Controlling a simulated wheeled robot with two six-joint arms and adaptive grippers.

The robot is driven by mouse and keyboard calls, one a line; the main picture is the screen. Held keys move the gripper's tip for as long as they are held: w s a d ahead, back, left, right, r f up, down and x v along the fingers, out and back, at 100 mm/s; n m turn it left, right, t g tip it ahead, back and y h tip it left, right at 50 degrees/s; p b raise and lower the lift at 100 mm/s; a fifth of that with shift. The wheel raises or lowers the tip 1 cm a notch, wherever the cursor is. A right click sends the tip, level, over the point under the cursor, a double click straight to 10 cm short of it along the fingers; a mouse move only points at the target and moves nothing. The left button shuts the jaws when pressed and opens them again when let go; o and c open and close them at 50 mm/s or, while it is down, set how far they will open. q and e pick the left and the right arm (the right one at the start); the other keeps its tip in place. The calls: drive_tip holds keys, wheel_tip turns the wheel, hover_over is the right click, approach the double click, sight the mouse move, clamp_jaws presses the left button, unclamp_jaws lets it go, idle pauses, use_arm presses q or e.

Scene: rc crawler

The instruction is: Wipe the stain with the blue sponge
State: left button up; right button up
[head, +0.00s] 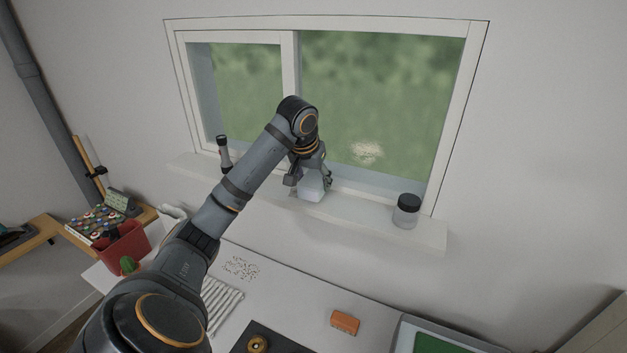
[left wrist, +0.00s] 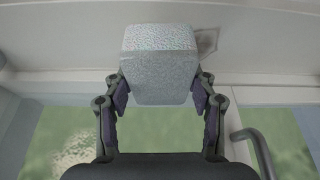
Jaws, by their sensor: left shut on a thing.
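My left gripper (head: 311,181) is shut on a pale blue-grey block (head: 312,187), which looks like the sponge. It holds the block at the window sill; I cannot tell if the block touches the sill. In the left wrist view the block (left wrist: 160,66) sits between the two fingertips (left wrist: 161,92). A pale, speckled smear (head: 367,151), which looks like the stain, is on the right window pane, right of the gripper and apart from it. The smear also shows at the lower left of the left wrist view (left wrist: 75,153). A small brownish patch (left wrist: 207,43) lies beside the block. My right gripper is not in view.
On the sill (head: 365,212) stand a dark-lidded jar (head: 406,211) at right and a flashlight (head: 224,153) at left. The window frame (head: 290,75) divides the panes. Below, the table holds an orange block (head: 345,322), white rods (head: 222,303) and a red bin (head: 122,243).

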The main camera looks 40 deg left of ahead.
use_arm(q)
drive_tip(key=shift+f+b, duration=0.3)
drive_tip(key=shift+f, duration=0.3)
drive_tip(key=shift+f, duration=0.3)
drive_tip(key=shift+a, duration=0.1)
